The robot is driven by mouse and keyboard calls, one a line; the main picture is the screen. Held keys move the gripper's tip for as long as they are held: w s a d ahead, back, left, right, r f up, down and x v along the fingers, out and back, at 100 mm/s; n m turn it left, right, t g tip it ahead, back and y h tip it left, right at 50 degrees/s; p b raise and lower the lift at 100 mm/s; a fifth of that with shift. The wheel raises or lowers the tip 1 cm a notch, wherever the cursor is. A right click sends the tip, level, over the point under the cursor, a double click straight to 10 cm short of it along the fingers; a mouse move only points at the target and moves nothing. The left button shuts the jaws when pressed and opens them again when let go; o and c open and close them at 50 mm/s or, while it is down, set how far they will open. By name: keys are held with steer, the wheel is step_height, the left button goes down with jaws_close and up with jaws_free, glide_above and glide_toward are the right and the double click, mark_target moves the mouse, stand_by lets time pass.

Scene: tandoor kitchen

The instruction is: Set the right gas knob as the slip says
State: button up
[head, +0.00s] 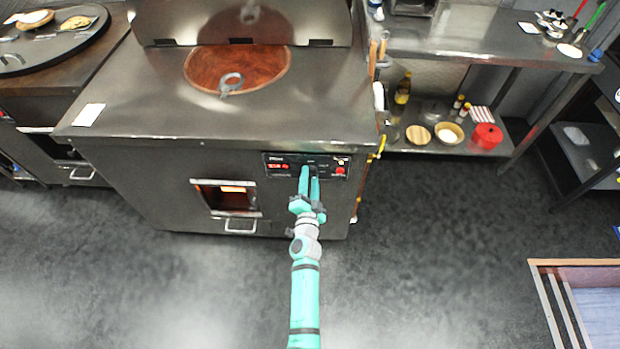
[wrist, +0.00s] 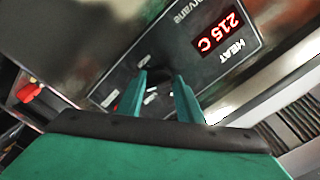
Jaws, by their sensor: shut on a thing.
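The tandoor's control panel (head: 280,158) is on the front of the steel counter, with a lit red display and a red button (head: 340,171) at its right. In the wrist view the display (wrist: 219,33) reads 215 C above the word HEAT. My gripper (head: 310,172) reaches the middle of the panel, its two teal fingers shut on a dark gas knob (wrist: 157,72). The fingers hide most of the knob, so its setting cannot be read. A white slip (head: 89,114) lies on the counter's left front corner; its writing is too small to read.
The tandoor mouth (head: 210,72) has a grey ring-shaped tool at its edge. An oven window (head: 226,197) with a bar handle is left of the panel. Yellow pipe fittings (head: 378,148) stick out at the counter's right edge. The floor in front is clear.

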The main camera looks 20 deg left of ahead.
steer(key=shift+m, duration=0.6)
steer(key=o, duration=1.1)
steer(key=shift+c, duration=0.2)
steer(key=shift+s, duration=0.15)
steer(key=v, duration=1)
steer(key=shift+s, duration=0.3)
steer(key=shift+d, duration=0.1)
